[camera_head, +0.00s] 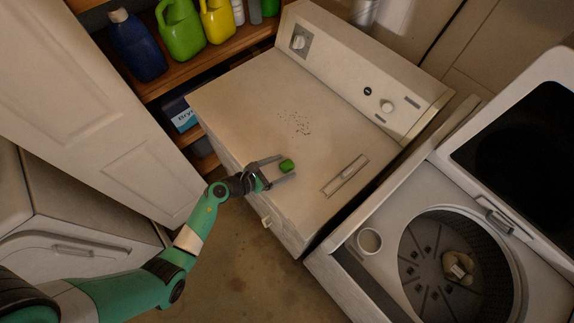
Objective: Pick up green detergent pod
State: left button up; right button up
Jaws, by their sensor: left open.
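The green detergent pod (287,166) lies on the top of the white dryer, near its front left edge. My left gripper (285,168) is open, its two fingers reaching over the dryer top with the pod between or just at the fingertips. I cannot tell whether either finger touches the pod. My right gripper is not in view.
The dryer top (250,95) has dark specks and a recessed handle or vent (345,176). An open washer (460,265) with a cloth-like item inside stands at right. Shelves with detergent jugs (181,30) stand behind at left, beside a white door (110,130).

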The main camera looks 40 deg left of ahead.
aim_at(284, 169)
pick_arm(q)
jog(key=shift+w+d+f, duration=0.1)
jog(key=shift+w+f, duration=0.15)
jog(key=shift+w, duration=0.15)
grip_shut()
jog(key=shift+r+p, duration=0.3)
jog(key=shift+r, duration=0.25)
jog(key=r, duration=0.1)
jog(key=r+p, duration=0.2)
jog(key=shift+s+d+r, duration=0.2)
jog(key=shift+d+r, duration=0.1)
jog(key=s+d+r+p, duration=0.6)
jog(key=d+r, duration=0.2)
jog(key=d, duration=0.3)
jog(key=shift+s+d+r+p, duration=0.2)
jog(key=shift+d+p, duration=0.1)
jog(key=shift+d, duration=0.1)
